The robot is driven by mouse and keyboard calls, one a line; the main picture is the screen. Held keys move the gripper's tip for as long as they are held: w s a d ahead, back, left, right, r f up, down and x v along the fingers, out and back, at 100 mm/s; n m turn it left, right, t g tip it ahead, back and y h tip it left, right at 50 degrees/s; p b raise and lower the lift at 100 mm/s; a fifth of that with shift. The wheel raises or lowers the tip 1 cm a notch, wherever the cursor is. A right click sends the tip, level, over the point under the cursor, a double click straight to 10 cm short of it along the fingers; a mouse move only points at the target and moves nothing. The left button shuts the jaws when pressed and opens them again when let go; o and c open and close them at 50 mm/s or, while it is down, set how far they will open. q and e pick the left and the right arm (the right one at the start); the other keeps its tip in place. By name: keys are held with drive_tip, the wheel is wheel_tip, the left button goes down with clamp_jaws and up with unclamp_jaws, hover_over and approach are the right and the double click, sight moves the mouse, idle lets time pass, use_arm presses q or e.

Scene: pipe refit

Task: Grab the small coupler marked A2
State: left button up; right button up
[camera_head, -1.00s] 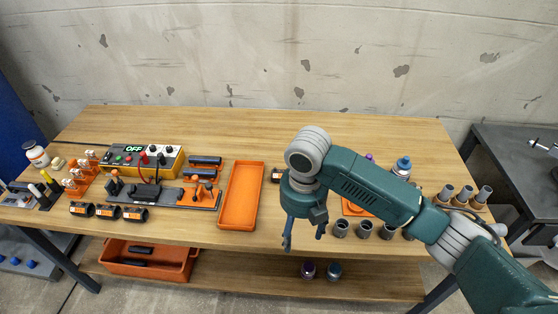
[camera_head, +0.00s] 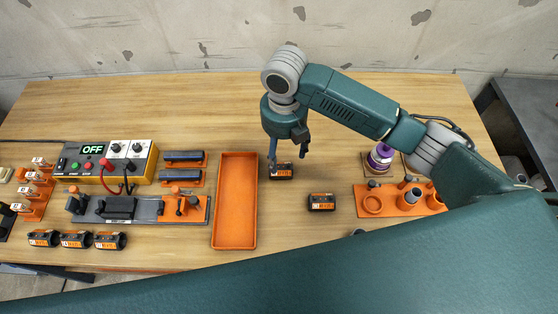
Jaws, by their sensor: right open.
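Several short black couplers with orange labels are on the table; their markings are too small to read, so I cannot tell which is A2. One coupler (camera_head: 281,172) lies right of the orange tray, just under my right gripper (camera_head: 287,156). A second coupler (camera_head: 321,203) lies nearer and to the right. A row of three more, including the left one (camera_head: 42,239), is at the front left. My right gripper is open and points down, its fingers over the far coupler; I cannot tell if they touch it. My left gripper is not in view.
The empty orange tray (camera_head: 236,243) stands left of the right gripper. A fixture (camera_head: 145,209) and a control box reading OFF (camera_head: 146,163) are further left. An orange holder (camera_head: 373,204) and a purple-capped bottle (camera_head: 381,156) are at right. My arm covers the front right.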

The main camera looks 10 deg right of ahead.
sight(281, 167)
drive_tip(key=shift+s+f, duration=0.25)
drive_tip(key=shift+f, duration=1.25)
drive_tip(key=f, duration=0.1)
drive_tip(key=f+p, duration=0.2)
drive_tip(key=f, duration=0.1)
drive_tip(key=shift+w+a+f, duration=0.1)
drive_tip(key=shift+w+a, duration=0.15)
drive_tip(key=shift+w, duration=0.05)
drive_tip(key=shift+f, duration=0.55)
drive_tip(key=c, duration=0.7)
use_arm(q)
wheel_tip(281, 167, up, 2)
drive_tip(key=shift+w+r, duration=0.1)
use_arm(e)
drive_tip(key=c, duration=0.6)
drive_tip(key=shift+o, duration=0.2)
